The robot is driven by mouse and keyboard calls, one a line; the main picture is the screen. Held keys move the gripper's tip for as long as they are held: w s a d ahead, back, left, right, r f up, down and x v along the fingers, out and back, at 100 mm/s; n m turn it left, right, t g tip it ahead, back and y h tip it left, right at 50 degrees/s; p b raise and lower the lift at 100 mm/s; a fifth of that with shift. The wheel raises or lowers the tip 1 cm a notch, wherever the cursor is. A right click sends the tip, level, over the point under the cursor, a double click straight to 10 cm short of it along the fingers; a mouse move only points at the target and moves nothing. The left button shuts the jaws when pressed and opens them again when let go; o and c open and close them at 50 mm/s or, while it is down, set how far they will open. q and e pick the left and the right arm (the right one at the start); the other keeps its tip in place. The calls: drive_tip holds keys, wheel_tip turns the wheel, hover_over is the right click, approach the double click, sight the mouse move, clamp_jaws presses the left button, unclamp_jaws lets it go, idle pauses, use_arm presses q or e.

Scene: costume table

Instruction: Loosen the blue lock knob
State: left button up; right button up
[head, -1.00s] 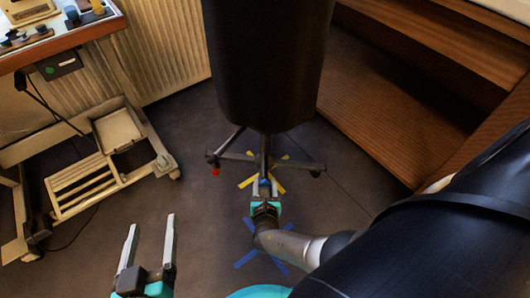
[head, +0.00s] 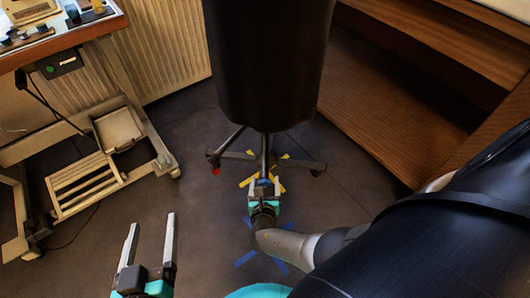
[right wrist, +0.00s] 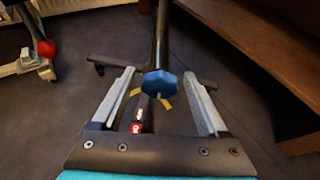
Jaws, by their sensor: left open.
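The blue lock knob (right wrist: 160,84) is on the thin dark pole of a stand, low above its splayed legs. It also shows as a small blue patch in the head view (head: 264,183). My right gripper (right wrist: 158,74) is open, with one finger on each side of the knob and a visible gap to both. In the head view my right gripper (head: 264,196) reaches to the pole from below, partly hiding the knob. My left gripper (head: 151,222) is open and empty over the floor at lower left, away from the stand.
A large black form (head: 267,60) hangs above the knob on the stand. Wooden steps (head: 430,95) are at right; a wheeled cart (head: 115,150) is at left. Yellow and blue tape marks the floor.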

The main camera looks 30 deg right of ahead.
idle(0.3)
drive_tip(key=shift+p+v, duration=0.55)
drive_tip(key=shift+v, duration=0.3)
drive_tip(key=shift+p+v, duration=0.45)
drive_tip(key=shift+v, duration=0.35)
drive_tip(key=shift+p+v, duration=0.4)
drive_tip(key=shift+v, duration=0.5)
drive_tip(key=p, duration=0.4)
approach(265, 185)
drive_tip(key=shift+v, duration=2.4)
use_arm(q)
drive_tip(key=s+a+f+g+y, duration=0.4)
drive_tip(key=s+a+g+y, duration=0.1)
drive_tip(key=a+g, duration=0.4)
drive_tip(key=shift+s+a+f+g, duration=0.3)
drive_tip(key=shift+a+f+g, duration=0.1)
drive_tip(key=shift+a, duration=0.1)
